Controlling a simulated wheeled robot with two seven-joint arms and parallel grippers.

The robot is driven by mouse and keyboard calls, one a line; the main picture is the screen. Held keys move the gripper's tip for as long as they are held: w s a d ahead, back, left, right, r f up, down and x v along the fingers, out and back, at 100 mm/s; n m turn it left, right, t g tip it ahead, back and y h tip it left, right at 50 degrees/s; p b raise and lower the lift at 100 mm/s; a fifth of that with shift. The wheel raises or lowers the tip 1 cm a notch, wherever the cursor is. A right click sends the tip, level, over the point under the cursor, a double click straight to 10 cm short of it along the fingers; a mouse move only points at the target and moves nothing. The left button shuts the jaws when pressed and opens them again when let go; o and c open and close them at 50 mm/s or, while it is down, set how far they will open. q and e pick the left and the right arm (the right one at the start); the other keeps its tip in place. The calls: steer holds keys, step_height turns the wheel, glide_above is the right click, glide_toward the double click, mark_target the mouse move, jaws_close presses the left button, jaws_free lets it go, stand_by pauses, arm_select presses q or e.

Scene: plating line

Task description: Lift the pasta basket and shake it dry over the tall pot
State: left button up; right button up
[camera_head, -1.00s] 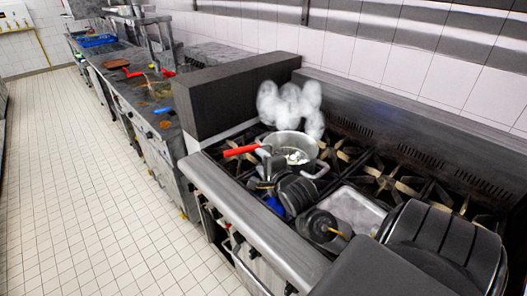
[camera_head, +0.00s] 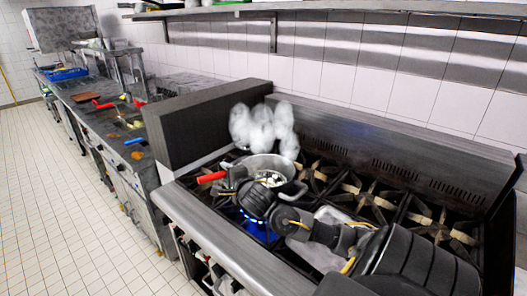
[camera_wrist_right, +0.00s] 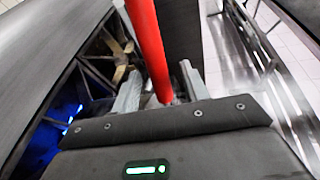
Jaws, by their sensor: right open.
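The tall steel pot (camera_head: 284,164) stands on a back-left burner of the range, with white steam above it. The pasta basket's red handle (camera_head: 211,177) sticks out to the left over the pot rim. The basket itself sits inside the pot and is mostly hidden. My right gripper (camera_head: 236,174) is at the pot's front left, by the inner part of the red handle. In the right wrist view the red handle (camera_wrist_right: 148,45) passes between its two parted fingers (camera_wrist_right: 160,88), and the gripper is open. My left gripper is not in view.
A blue flame (camera_head: 258,228) burns in front of the pot; it also shows in the right wrist view (camera_wrist_right: 72,120). A pale metal tray (camera_head: 306,254) lies on the range under my right arm. A dark upright panel (camera_head: 205,122) stands left of the pot. A shelf (camera_head: 330,7) runs above.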

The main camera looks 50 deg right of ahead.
steer(key=shift+x, duration=0.75)
steer(key=shift+w+f, duration=0.15)
steer(key=shift+w, duration=0.15)
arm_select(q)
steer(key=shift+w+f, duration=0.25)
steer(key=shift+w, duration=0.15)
arm_select(e)
steer(key=shift+s, duration=0.1)
steer(key=shift+c, duration=0.2)
jaws_close()
